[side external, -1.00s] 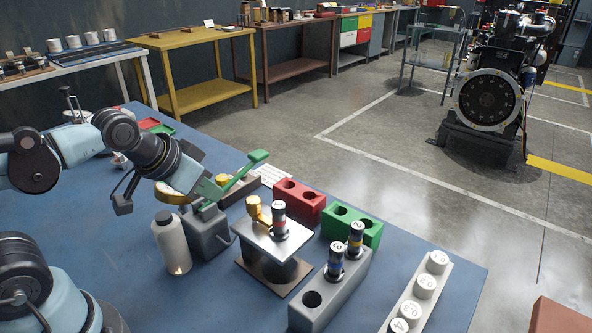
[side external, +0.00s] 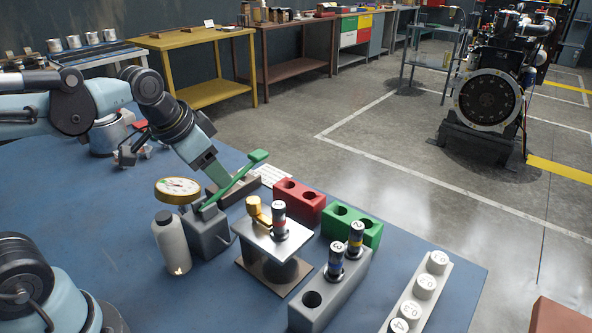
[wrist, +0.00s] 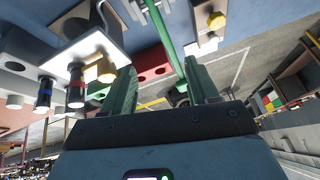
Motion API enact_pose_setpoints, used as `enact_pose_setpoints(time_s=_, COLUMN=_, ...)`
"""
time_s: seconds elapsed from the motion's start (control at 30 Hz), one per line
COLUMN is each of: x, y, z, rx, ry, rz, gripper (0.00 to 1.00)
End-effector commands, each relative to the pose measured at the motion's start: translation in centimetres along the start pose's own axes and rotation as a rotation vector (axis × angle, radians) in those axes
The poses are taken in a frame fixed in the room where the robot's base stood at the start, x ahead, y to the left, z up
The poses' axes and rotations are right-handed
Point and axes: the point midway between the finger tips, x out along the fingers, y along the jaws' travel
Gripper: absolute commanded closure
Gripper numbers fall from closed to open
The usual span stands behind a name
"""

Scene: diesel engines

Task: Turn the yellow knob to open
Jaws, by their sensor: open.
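A green lever (side external: 240,178) rises from a grey block. In the wrist view the lever (wrist: 172,45) runs between the fingers' directions; I cannot tell whether they touch it.
A gold-rimmed gauge (side external: 178,190) and a white bottle (side external: 171,243) stand left of the grey block (side external: 208,236). Red (side external: 300,204), green (side external: 352,228) and grey (side external: 330,295) hole blocks stand to the right. The blue table (side external: 90,205) is largely clear at left.

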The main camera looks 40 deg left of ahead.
Motion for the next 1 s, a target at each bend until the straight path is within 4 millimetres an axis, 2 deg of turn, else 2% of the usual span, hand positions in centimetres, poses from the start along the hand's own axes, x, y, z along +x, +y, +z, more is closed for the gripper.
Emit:
enact_pose_setpoints(time_s=0.1, x=0.0, y=-2.4, z=-2.0, rx=0.131, ry=-0.087, rz=0.012, gripper=0.39)
enact_pose_setpoints(time_s=0.3, x=0.9, y=-6.2, z=-4.4, rx=0.359, ry=-0.222, rz=0.078, gripper=0.39)
enact_pose_setpoints(time_s=0.6, x=3.4, y=-11.7, z=-6.0, rx=0.650, ry=-0.358, rz=0.239, gripper=0.39)
enact_pose_setpoints(time_s=0.8, x=4.3, y=-13.1, z=-6.1, rx=0.737, ry=-0.384, rz=0.302, gripper=0.39)
enact_pose_setpoints(time_s=1.0, x=5.4, y=-13.1, z=-5.6, rx=0.748, ry=-0.387, rz=0.309, gripper=0.39)
